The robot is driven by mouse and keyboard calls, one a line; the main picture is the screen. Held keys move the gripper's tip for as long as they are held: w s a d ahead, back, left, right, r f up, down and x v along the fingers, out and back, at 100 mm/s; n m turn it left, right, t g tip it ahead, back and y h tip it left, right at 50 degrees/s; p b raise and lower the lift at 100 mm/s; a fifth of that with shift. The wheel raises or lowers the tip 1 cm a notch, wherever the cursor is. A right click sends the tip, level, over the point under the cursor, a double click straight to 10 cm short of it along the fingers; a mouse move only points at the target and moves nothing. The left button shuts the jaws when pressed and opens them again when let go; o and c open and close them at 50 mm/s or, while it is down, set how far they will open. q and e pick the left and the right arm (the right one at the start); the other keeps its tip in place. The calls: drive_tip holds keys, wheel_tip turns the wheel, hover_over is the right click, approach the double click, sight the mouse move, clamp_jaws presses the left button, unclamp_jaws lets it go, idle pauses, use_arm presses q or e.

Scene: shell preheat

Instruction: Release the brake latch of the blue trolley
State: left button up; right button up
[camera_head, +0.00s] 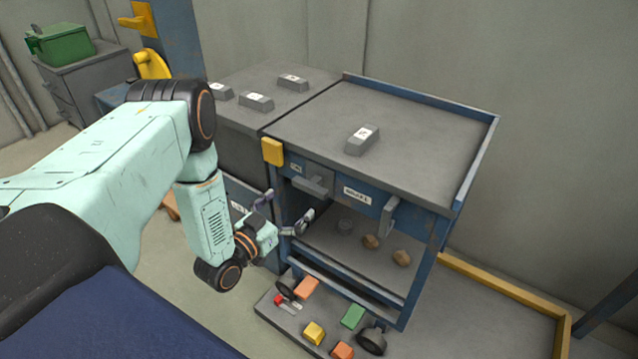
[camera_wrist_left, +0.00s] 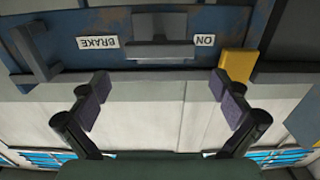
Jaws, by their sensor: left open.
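The blue trolley (camera_head: 410,115) has a grey top and a blue front rail. The brake latch (camera_head: 314,184) is a grey handle on that rail, between a small label and a longer white label. In the left wrist view the brake latch (camera_wrist_left: 160,36) sits between upside-down labels reading BRAKE and ON. My left gripper (camera_head: 286,212) is open and empty, in front of and a little below the latch. In the left wrist view its two fingers (camera_wrist_left: 161,86) are spread wide and apart from the latch. My right gripper is out of view.
A yellow block (camera_head: 272,151) is on the trolley's near left corner. A grey handle (camera_head: 389,215) hangs further right on the front. A grey block (camera_head: 362,140) lies on top. A low platform (camera_head: 270,308) with coloured blocks stands below. A grey cabinet (camera_head: 225,115) adjoins on the left.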

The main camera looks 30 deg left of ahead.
sight(307, 188)
use_arm(q)
drive_tip(key=w, duration=0.2)
drive_tip(key=w+b, duration=0.1)
drive_tip(key=w, duration=0.1)
drive_tip(key=w+b, duration=0.1)
drive_tip(key=w, duration=0.1)
drive_tip(key=shift+w+d, duration=0.25)
drive_tip(key=shift+d, duration=0.05)
drive_tip(key=shift+w+r, duration=0.2)
drive_tip(key=shift+w, duration=0.5)
drive_tip(key=shift+d, duration=0.1)
drive_tip(key=shift+c, duration=0.3)
drive_tip(key=c, duration=0.7)
